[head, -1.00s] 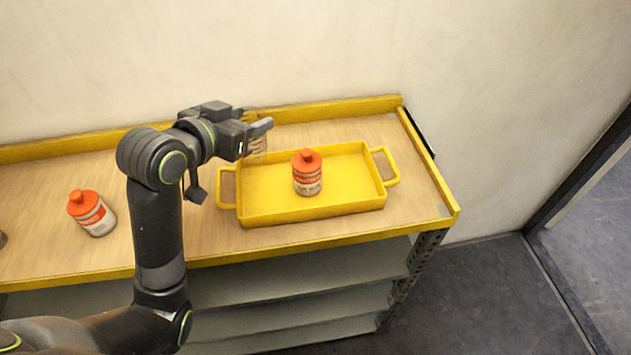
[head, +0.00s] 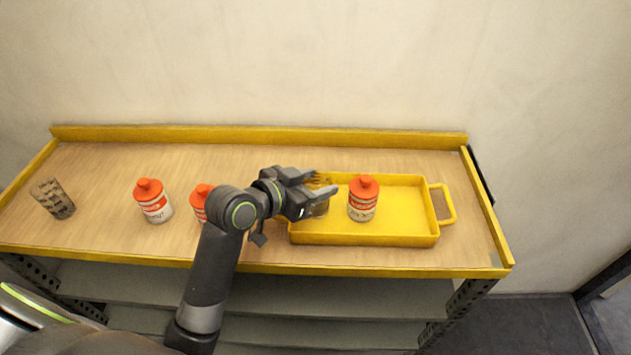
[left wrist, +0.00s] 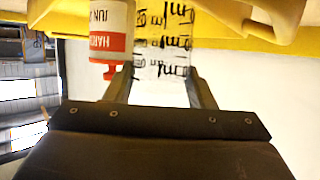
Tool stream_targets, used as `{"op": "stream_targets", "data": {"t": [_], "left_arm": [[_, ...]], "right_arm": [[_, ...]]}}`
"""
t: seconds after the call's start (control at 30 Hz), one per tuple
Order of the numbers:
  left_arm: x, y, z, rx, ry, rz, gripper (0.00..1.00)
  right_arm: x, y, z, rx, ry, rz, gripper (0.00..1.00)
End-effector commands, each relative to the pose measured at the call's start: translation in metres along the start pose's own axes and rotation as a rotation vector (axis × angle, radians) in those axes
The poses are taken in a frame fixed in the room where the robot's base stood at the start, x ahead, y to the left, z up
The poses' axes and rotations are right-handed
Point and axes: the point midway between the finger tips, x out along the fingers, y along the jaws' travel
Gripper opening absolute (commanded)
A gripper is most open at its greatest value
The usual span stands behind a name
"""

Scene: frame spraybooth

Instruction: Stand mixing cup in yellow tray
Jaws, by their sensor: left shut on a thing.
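My left gripper (head: 324,185) is shut on a clear mixing cup (head: 320,208) with black markings, at the left end of the yellow tray (head: 400,240). In the left wrist view the cup (left wrist: 162,45) sits between the two fingers (left wrist: 160,88). I cannot tell whether its base touches the tray floor. An orange-capped bottle (head: 362,200) stands in the tray just right of the cup. The bottle also shows beside the cup in the left wrist view (left wrist: 110,30). My right gripper is not in view.
Two more orange-capped bottles, one (head: 153,203) in the open and one (head: 200,200) partly behind my arm, stand on the wooden bench top (head: 105,170). Another marked cup (head: 53,198) stands at the far left. A raised yellow lip runs along the back.

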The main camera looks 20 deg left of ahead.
Motion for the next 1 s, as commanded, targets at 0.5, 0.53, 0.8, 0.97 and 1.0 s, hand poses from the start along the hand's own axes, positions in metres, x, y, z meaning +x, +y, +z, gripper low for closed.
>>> {"op": "stream_targets", "data": {"t": [0.5, 0.53, 0.8, 0.97, 1.0], "left_arm": [[0.001, 0.000, 0.002, 0.000, 0.001, 0.000, 0.70], [0.001, 0.000, 0.002, 0.000, 0.001, 0.000, 0.71], [0.001, 0.000, 0.001, 0.000, 0.001, 0.000, 0.71], [-0.009, -0.001, 0.001, 0.003, 0.001, -0.002, 0.71], [-0.015, -0.001, 0.001, 0.003, 0.002, -0.002, 0.71]], "right_arm": [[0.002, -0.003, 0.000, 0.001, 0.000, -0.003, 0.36], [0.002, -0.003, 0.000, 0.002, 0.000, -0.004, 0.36], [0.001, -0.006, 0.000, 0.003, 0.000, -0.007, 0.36], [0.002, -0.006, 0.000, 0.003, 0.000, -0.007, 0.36], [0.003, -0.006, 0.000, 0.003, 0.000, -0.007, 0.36]]}}
